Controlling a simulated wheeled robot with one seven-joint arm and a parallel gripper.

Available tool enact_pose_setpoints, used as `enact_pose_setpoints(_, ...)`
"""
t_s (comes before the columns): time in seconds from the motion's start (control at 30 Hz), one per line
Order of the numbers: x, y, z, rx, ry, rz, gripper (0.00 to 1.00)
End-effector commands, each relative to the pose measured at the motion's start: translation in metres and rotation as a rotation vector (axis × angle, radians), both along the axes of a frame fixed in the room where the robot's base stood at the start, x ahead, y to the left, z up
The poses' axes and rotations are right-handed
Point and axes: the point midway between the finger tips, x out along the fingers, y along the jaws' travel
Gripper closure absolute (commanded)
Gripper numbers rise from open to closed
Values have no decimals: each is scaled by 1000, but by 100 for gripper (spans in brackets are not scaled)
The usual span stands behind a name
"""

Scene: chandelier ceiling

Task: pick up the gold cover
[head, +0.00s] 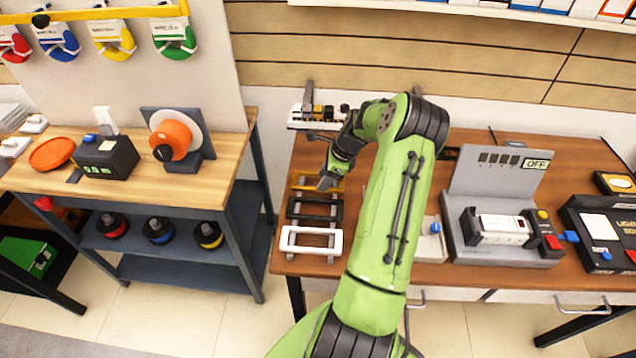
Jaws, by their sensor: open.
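The gold cover (303,181) is a gold-yellow rectangular frame at the back of a row of three frames on the left part of the brown table. A black frame (316,209) and a white frame (289,239) lie in front of it. My gripper (328,181) points down at the right part of the gold cover and hides some of it. The jaws are open. Whether the fingertips touch the cover or hover above it, I cannot tell.
A device with small parts (316,116) stands behind the covers. Right of my arm are a grey unit with an OFF panel (505,170) and a black light box (600,230). A wooden bench (205,185) stands left, across a gap.

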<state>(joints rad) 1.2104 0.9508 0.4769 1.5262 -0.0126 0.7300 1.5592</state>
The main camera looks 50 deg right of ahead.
Motion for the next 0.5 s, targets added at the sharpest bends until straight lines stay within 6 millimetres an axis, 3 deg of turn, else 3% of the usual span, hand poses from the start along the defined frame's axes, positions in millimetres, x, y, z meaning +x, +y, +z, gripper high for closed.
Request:
enact_pose_setpoints(0.13, 9, 8, -27, 2, 0, 2, 58)
enact_pose_setpoints(0.33, 10, 8, -30, 0, 0, 1, 58)
enact_pose_setpoints(0.37, 10, 8, -30, 0, 0, 1, 60)
enact_pose_setpoints(0.5, 10, 8, -29, 0, 0, 1, 82)
